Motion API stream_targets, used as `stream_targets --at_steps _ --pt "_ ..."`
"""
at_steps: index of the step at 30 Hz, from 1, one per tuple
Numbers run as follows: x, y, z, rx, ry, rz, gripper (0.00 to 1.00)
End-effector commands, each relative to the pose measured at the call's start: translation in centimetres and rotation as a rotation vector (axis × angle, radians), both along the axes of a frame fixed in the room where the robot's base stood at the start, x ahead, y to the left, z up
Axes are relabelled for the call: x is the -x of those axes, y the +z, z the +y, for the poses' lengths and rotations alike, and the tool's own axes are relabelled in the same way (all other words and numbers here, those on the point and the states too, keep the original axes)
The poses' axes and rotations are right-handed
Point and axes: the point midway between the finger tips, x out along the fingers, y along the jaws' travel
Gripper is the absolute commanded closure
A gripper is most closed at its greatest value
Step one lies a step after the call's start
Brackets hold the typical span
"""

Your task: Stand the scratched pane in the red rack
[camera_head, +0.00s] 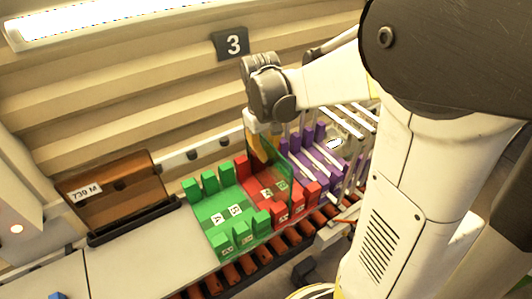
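A green-tinted clear pane (283,172) stands upright over the red rack (256,186). Its lower edge seems to be among the red posts, but I cannot tell whether it is seated. Scratches on it are too small to see. My gripper (259,146) is at the pane's upper left part, pointing down. A yellow part shows there against the pane. The fingertips are small and partly hidden, so I cannot tell whether they grip the pane.
A green rack (222,206) adjoins the red one on the left. A purple rack (325,150) with several white panes is on the right. An orange-brown panel marked 739 M (118,192) stands further left. A roller conveyor (254,264) runs along the front.

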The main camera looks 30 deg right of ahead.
Motion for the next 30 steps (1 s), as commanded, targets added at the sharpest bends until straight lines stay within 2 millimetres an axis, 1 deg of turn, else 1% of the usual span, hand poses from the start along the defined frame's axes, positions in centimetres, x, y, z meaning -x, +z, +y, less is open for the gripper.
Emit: stream_targets --at_steps 14,17,18,26,28,30 --pt "0.0 -0.5 0.0 0.0 0.0 0.0 1.0" --pt "0.0 -0.5 0.0 0.0 0.0 0.0 0.73" --pt "0.0 -0.5 0.0 0.0 0.0 0.0 0.69" --pt "0.0 -0.5 0.0 0.0 0.0 0.0 0.69" --pt "0.0 -0.2 0.0 0.0 0.0 0.0 0.69" --pt "0.0 0.5 0.1 0.0 0.0 0.0 0.69"
